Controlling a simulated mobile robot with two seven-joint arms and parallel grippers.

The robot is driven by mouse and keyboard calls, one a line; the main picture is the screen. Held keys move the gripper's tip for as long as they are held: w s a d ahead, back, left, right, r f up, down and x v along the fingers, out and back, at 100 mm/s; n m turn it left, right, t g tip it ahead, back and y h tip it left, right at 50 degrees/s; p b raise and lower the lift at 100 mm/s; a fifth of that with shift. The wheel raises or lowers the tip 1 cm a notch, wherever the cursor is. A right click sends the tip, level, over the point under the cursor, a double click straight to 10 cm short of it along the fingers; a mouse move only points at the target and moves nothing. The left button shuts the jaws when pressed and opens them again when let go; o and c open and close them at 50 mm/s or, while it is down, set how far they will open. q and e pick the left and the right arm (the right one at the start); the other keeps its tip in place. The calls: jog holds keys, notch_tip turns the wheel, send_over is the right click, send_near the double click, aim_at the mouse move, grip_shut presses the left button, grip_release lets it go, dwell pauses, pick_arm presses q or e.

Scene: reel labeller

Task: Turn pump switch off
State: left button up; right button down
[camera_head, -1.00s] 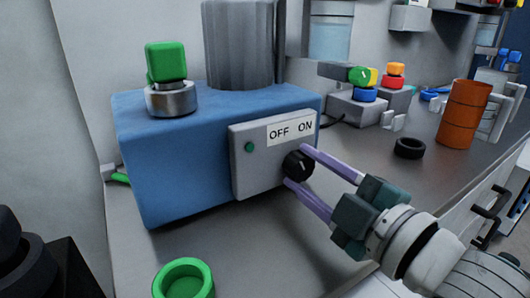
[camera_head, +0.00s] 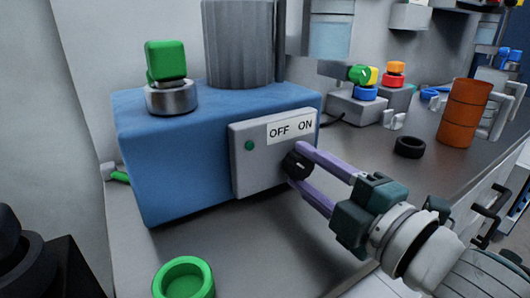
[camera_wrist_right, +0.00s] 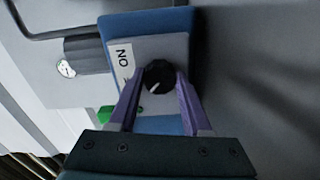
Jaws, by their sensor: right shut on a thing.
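The pump switch is a round black knob (camera_head: 296,166) with a white pointer mark, on the grey panel (camera_head: 258,172) of the blue pump box (camera_head: 175,160). A label (camera_head: 291,127) above it reads OFF on the left and ON on the right. My right gripper (camera_head: 294,164) is shut on the knob, with one purple finger at its upper side and one at its lower side. The right wrist view shows the knob (camera_wrist_right: 159,75) between both fingertips, with its pointer slanted. My left gripper is not in view.
A green button (camera_head: 249,146) is on the panel. A grey cylinder (camera_head: 238,45) and a metal cup with a green block (camera_head: 166,62) stand on the box. A green ring (camera_head: 184,278) lies in front. An orange barrel (camera_head: 464,114) and black ring (camera_head: 409,147) are at right.

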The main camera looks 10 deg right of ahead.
jog(key=shift+c, duration=1.7)
grip_release()
jog(key=v, duration=1)
jog(key=shift+p, duration=0.35)
jog(key=shift+r, duration=0.1)
